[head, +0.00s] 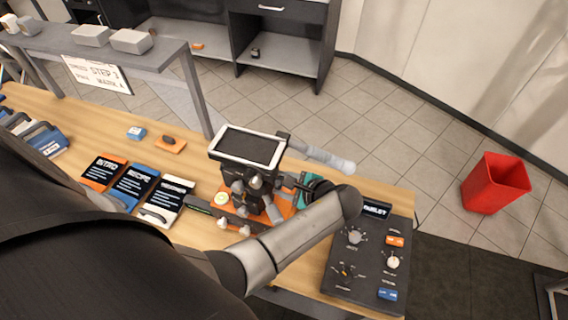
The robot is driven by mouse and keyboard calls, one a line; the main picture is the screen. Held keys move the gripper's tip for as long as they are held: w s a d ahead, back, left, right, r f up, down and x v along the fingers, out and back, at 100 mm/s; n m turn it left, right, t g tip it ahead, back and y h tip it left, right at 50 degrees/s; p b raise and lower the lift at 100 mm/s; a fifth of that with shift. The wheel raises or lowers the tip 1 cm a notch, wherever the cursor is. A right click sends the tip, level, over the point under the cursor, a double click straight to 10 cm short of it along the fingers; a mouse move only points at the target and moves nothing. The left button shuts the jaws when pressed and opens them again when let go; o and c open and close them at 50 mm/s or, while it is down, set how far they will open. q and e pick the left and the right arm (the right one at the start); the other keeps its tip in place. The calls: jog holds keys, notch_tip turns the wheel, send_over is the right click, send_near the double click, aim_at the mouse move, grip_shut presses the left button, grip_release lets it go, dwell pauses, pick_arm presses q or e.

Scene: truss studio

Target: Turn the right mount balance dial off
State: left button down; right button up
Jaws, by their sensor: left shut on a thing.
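A dark mount (241,186) stands on an orange base on the wooden table and carries a tilted tablet-like screen (248,146). My left arm reaches across the front and bends back to the mount's right side. My left gripper (278,194) is there, shut on a small part that I take to be the right mount balance dial. My wrist and the mount's parts hide the dial, so its setting cannot be read. A teal part (289,183) shows beside my wrist. My right gripper is not in view.
A dark control panel (337,284) with several knobs and switches lies at the table's right end. Three printed cards (136,183) lie left of the mount. A pale bar (320,154) extends behind my wrist. A red bin (494,184) stands on the floor.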

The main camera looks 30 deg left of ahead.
pick_arm(q)
jog(key=shift+s+f+n+t+y+b, duration=0.2)
jog(key=shift+n+t+y+b, duration=0.8)
jog(key=shift+b, duration=1.05)
jog(key=shift+s+f+n+t+y+b, duration=0.1)
jog(key=shift+f+n+t+y+b, duration=0.25)
jog(key=shift+n+t+y+b, duration=1.15)
jog(key=shift+s+f+n+t+y+b, duration=0.2)
jog(key=shift+n+t+b, duration=0.6)
jog(key=shift+b, duration=1.75)
jog(key=shift+w, duration=0.1)
jog(key=shift+c, duration=1.9)
grip_release()
jog(key=shift+d, duration=0.1)
